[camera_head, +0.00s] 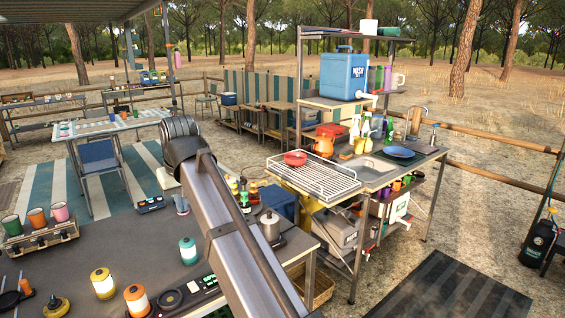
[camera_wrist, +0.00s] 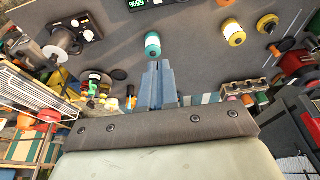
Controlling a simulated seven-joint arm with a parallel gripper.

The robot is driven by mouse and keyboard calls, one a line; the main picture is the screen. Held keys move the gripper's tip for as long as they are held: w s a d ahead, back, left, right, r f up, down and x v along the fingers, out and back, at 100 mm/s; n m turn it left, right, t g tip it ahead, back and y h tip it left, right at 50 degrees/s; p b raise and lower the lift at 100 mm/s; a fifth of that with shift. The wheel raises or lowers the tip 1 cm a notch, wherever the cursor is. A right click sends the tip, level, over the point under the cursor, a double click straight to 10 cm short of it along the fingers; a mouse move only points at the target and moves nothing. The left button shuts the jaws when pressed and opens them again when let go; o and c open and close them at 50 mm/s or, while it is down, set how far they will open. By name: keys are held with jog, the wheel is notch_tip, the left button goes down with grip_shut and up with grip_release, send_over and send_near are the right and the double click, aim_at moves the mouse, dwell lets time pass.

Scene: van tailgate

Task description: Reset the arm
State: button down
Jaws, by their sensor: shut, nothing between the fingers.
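My gripper (camera_wrist: 157,66) shows in the wrist view with its two blue-grey fingers shut together and nothing between them. It is over the grey table (camera_wrist: 190,62), with a teal and white cylinder (camera_wrist: 153,46) just past the fingertips in the picture. I cannot tell how high the fingers are above the table. In the head view my arm crosses the middle of the picture, and the gripper's fingers are not visible there. The same grey table (camera_head: 135,245) fills the lower left of the head view.
The table holds a teal cylinder (camera_head: 188,251), orange and yellow ones (camera_head: 137,300), a kettle (camera_head: 270,226), a radio-like box (camera_head: 150,204) and a rack of cups (camera_head: 40,237). To the right stands a wash station with a wire rack (camera_head: 313,177), red bowl (camera_head: 295,158) and blue plate (camera_head: 399,152).

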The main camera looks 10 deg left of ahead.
jog(key=w+d+f+m+t, duration=0.1)
jog(key=d+f, duration=0.2)
jog(key=f, duration=0.9)
jog(key=w+d+f, duration=0.1)
jog(key=d+f, duration=0.1)
jog(key=f, duration=0.9)
jog(key=s+d+f+m+g+h, duration=0.1)
jog(key=s+d+f, duration=0.1)
jog(key=d+f, duration=0.7)
jog(key=s+d+f+m+g+h, duration=0.15)
jog(key=d+f, duration=0.45)
jog(key=f, duration=0.7)
jog(key=s+d+f+m+g, duration=0.2)
jog(key=s+d+f+g, duration=0.1)
jog(key=s+d+f, duration=1.1)
jog(key=s+d+f+m+g, duration=0.1)
jog(key=s+d+f+g, duration=0.1)
jog(key=s+d+f, duration=0.5)
jog(key=s+d+f+m+g, duration=0.2)
jog(key=s+d+f, duration=0.5)
jog(key=s, duration=0.5)
jog(key=shift+s+d+f+g, duration=0.2)
jog(key=shift+d+g, duration=0.25)
jog(key=shift+d, duration=0.55)
